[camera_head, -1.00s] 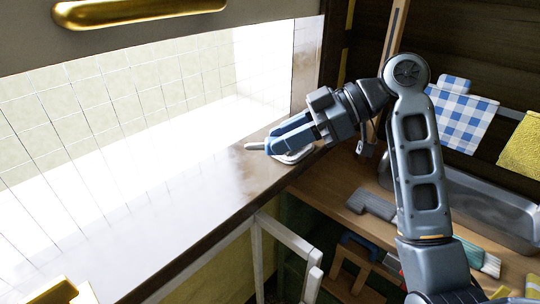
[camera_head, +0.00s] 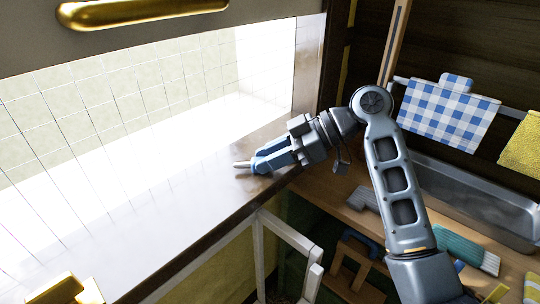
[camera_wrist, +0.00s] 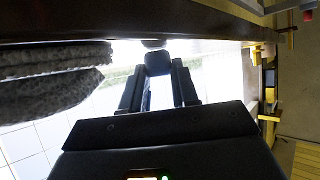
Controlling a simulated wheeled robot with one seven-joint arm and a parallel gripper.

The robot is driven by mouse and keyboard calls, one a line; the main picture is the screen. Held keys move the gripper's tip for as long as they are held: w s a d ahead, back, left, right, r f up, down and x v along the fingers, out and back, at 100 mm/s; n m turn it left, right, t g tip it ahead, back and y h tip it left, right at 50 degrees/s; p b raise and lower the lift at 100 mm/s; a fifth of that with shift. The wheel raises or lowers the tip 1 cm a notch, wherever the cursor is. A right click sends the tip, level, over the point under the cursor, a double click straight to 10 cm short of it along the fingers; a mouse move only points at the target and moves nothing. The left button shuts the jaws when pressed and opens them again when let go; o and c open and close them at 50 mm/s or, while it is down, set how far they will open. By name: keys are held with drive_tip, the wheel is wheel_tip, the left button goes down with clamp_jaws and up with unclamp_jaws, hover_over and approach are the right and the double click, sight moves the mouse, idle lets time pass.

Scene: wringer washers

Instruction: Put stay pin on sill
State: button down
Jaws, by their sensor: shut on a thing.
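The stay pin (camera_head: 242,165) shows as a short pale tip sticking out to the left of my gripper (camera_head: 255,165) in the head view. My gripper is shut on it, over the far right part of the sill (camera_head: 190,195). The pin lies roughly level; I cannot tell if it touches the sill. In the wrist view a dark block-like thing (camera_wrist: 158,62) sits between the fingertips of my gripper (camera_wrist: 158,72); most of the pin is hidden there.
A fuzzy grey thing (camera_wrist: 55,78) is close on the left in the wrist view. A golden object (camera_head: 65,290) stands at the sill's near left. A metal basin (camera_head: 480,205), a checked cloth (camera_head: 450,110) and a teal brush (camera_head: 465,248) are at right. The sill's middle is clear.

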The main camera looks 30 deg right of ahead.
drive_tip(key=c, duration=1.1)
unclamp_jaws()
drive_tip(key=shift+f, duration=0.1)
drive_tip(key=shift+r, duration=0.25)
drive_tip(key=b+v, duration=0.1)
drive_tip(key=v, duration=1.1)
drive_tip(key=shift+f, duration=0.1)
